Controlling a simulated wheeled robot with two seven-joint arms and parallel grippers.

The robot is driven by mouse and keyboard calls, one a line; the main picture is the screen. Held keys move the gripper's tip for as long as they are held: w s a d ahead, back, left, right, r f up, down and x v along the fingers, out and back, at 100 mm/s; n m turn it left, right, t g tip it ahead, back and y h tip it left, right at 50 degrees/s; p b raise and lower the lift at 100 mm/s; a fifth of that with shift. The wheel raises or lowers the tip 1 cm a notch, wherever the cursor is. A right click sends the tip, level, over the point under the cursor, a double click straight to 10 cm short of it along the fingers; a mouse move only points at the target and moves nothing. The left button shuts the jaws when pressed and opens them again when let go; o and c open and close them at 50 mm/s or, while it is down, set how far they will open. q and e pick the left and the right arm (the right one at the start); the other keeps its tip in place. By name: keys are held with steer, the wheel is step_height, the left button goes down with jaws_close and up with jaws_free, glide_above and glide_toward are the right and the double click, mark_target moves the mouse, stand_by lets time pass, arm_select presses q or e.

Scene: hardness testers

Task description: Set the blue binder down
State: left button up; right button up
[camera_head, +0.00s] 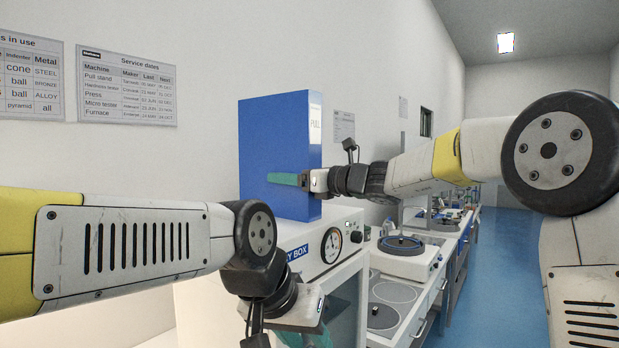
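The blue binder (274,135) stands upright in the middle of the head view, with a pale label on its spine. My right gripper (285,179) reaches it from the right, at the spine side. One teal finger lies along the broad blue face; the other is hidden behind the binder. The gripper looks shut on it. The binder's lower edge is at the top of a white box unit (318,240); I cannot tell if they touch. My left gripper (306,338) points down at the bottom edge, its teal fingertips mostly cut off, so its opening is unclear.
The box unit has a round gauge (332,245) and a blue sign ending in "Y BOX". To its right, a bench (393,292) carries a white machine with a dark round plate (402,244). Blue floor (508,270) is clear further right. Notices hang on the wall.

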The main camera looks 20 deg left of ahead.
steer(key=v, duration=1.2)
steer(key=s+d+f+n+h, duration=0.7)
steer(key=s+d+f+n, duration=0.4)
steer(key=d, duration=0.4)
steer(key=s+d+f+n+h, duration=0.7)
steer(key=s+d+f+n, duration=0.4)
steer(key=d, duration=0.4)
steer(key=shift+s+f+h, duration=0.4)
steer(key=shift+s, duration=0.4)
